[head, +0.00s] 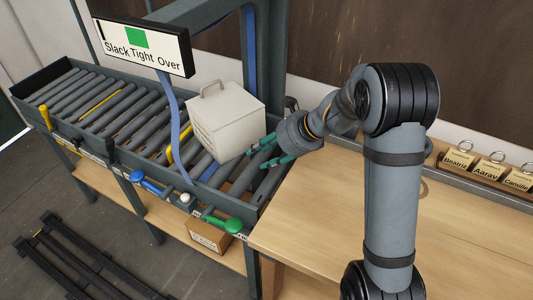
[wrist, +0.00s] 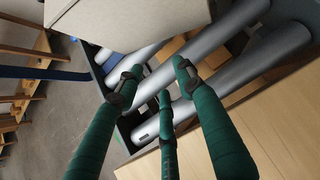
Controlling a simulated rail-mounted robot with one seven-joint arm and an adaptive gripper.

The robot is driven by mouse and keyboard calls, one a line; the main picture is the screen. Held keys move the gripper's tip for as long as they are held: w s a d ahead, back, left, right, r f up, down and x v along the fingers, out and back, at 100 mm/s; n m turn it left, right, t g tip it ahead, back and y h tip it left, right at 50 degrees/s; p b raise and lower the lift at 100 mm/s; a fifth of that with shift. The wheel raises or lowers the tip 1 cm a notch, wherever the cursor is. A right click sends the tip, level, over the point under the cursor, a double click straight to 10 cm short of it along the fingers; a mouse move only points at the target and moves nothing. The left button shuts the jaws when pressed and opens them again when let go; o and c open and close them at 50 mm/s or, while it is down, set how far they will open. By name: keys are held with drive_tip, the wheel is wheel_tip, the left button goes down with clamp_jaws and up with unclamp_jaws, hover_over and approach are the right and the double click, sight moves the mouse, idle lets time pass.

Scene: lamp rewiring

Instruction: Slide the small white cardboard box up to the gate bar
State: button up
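The small white cardboard box (head: 225,120) sits turned at an angle on the grey rollers, with a handle on its top. It also fills the upper left of the wrist view (wrist: 130,18). My gripper (head: 264,152) is at the box's lower right side, over the near end of the rollers. Its green fingers (wrist: 155,82) are spread apart with nothing between them. Whether a fingertip touches the box, I cannot tell. Yellow bars (head: 180,132) lie across the rollers left of the box; I cannot tell which part is the gate bar.
A sign reading Slack, Tight, Over (head: 140,45) stands above the roller conveyor (head: 75,143), with a green square lit. Blue (head: 138,175) and green (head: 233,225) knobs line the front rail. A wooden bench (head: 320,205) adjoins at right. Rollers left of the box are largely clear.

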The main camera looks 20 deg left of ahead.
sight(236, 151)
drive_tip(key=shift+w+a+p, duration=0.2)
drive_tip(key=shift+a+p, duration=0.2)
drive_tip(key=shift+a, duration=0.85)
drive_tip(key=shift+w+a+p, duration=0.15)
drive_tip(key=shift+a+p, duration=0.2)
drive_tip(key=shift+a, duration=0.9)
drive_tip(key=shift+a+r, duration=0.1)
drive_tip(key=shift+a, duration=0.15)
drive_tip(key=shift+a, duration=0.2)
drive_tip(key=d+r, duration=0.3)
drive_tip(key=d, duration=0.3)
drive_tip(key=shift+s+p, duration=0.4)
drive_tip(key=shift+p, duration=0.05)
drive_tip(key=shift+f, duration=0.1)
drive_tip(key=shift+w+a+f, duration=0.15)
drive_tip(key=shift+a+f, duration=0.3)
drive_tip(key=shift+a, duration=0.4)
drive_tip(key=shift+w+a+f, duration=0.15)
drive_tip(key=shift+a+f, duration=0.25)
drive_tip(key=shift+a, duration=0.45)
drive_tip(key=shift+w+a+f, duration=0.15)
drive_tip(key=shift+a+f, duration=0.3)
drive_tip(key=shift+a, duration=0.4)
drive_tip(key=shift+r, duration=0.1)
